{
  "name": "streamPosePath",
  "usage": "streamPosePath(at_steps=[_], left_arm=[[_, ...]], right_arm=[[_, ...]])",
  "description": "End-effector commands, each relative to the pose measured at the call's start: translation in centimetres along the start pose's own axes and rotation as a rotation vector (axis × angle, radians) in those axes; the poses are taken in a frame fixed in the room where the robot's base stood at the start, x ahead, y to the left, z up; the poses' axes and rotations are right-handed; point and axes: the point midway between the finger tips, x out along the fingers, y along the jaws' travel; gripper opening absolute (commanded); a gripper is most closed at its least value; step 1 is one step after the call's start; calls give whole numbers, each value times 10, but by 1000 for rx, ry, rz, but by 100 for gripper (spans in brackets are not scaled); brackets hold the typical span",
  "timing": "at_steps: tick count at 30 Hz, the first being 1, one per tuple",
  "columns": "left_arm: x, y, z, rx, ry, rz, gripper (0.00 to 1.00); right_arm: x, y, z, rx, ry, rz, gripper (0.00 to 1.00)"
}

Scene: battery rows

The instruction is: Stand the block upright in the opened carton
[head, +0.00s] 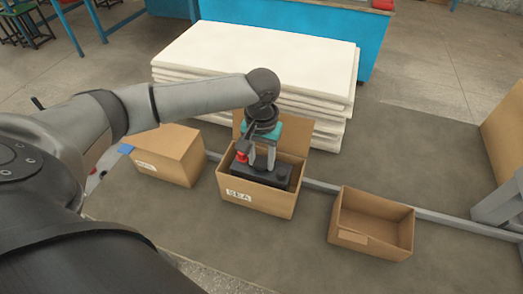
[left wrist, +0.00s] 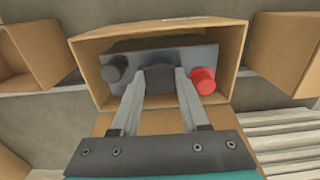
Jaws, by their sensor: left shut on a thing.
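The block is a dark grey battery (head: 268,178) with a red terminal and a dark terminal. It is at the mouth of the opened carton (head: 258,199), within its walls, with its terminal side up. My left gripper (head: 261,166) comes down from above and is shut on the block's raised middle part. In the left wrist view the block (left wrist: 136,78) lies between the carton's walls (left wrist: 90,70), and the fingers (left wrist: 160,78) close on it between the two terminals. The carton's far flap stands up behind the gripper. Whether the block touches the carton's floor is hidden. My right gripper is out of view.
A closed carton (head: 172,157) stands to the left and an empty open carton (head: 372,222) to the right. A grey rail (head: 320,186) runs along behind them. A stack of white boards (head: 262,58) stands close behind the opened carton.

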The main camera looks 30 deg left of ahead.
Motion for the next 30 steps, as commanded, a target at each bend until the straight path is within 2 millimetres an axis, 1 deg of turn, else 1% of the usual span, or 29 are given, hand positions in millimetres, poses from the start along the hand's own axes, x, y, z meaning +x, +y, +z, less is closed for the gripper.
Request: streamPosePath(at_steps=[1, 11, 28, 29, 30], left_arm=[[-1, 1, -3, 0, 8, 5, 0], [0, 1, -2, 0, 8, 5, 0], [11, 2, -3, 0, 8, 6, 0], [14, 0, 0, 0, 0, 1, 46], [14, 0, 0, 0, 0, 1, 50]], right_arm=[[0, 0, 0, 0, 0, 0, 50], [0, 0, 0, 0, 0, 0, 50], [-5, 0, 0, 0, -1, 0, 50], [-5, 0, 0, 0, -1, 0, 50], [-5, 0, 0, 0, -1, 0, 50]])
